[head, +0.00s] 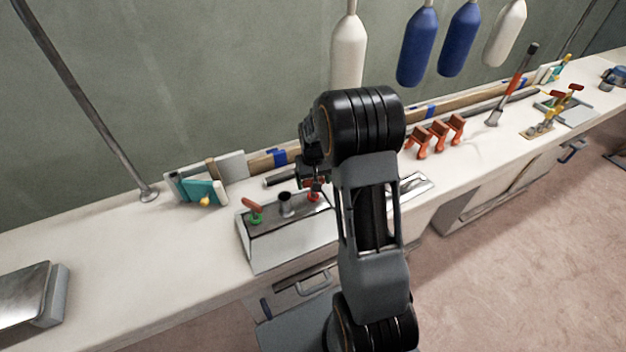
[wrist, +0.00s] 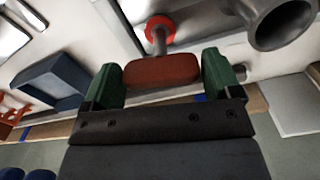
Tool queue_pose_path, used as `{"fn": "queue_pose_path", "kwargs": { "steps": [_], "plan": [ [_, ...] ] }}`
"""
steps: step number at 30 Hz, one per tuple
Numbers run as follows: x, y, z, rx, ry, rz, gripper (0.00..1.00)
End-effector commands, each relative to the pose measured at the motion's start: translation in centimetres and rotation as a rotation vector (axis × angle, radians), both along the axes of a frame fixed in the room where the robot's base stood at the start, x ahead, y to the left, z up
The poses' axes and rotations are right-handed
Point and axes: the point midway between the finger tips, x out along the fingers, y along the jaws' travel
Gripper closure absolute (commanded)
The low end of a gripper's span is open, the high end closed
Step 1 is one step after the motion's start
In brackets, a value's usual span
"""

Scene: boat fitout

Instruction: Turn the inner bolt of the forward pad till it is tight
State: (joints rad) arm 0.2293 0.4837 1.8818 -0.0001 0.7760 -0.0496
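A light box with a metal top (head: 262,220) stands at the bench's front edge. It carries a green-collared bolt with a red-brown handle (head: 253,208), a short grey tube (head: 287,204) and a red-collared bolt (head: 314,195). In the wrist view the red-collared bolt (wrist: 158,34) ends in a wide red-brown handle (wrist: 162,70), and the grey tube (wrist: 285,22) is to its right. My gripper (wrist: 162,72) has its green fingers against both ends of this handle and appears shut on it. In the head view my arm partly hides the gripper. I cannot tell which bolt is the inner one.
Several orange clamps (head: 438,133) and a long-handled tool (head: 515,82) are right along the bench. A slanting pole (head: 85,100) meets the bench at left. Free bench (head: 130,260) lies left of the box.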

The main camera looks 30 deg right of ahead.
Motion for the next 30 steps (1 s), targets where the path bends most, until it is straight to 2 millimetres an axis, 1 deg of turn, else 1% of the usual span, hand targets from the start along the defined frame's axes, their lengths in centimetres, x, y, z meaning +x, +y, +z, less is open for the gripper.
{"fn": "queue_pose_path", "kwargs": {
  "steps": [1,9,14,20,30],
  "plan": [
    [0.0,0.0,0.01,0.0,0.0,0.0,0.21],
    [0.0,0.01,0.02,0.0,0.0,0.0,0.47],
    [0.01,0.0,0.02,0.0,0.0,-0.008,0.47],
    [0.01,0.0,0.01,0.0,0.0,-0.081,0.47],
    [0.03,-0.01,0.06,0.0,-0.001,-0.352,0.47]
  ]
}}
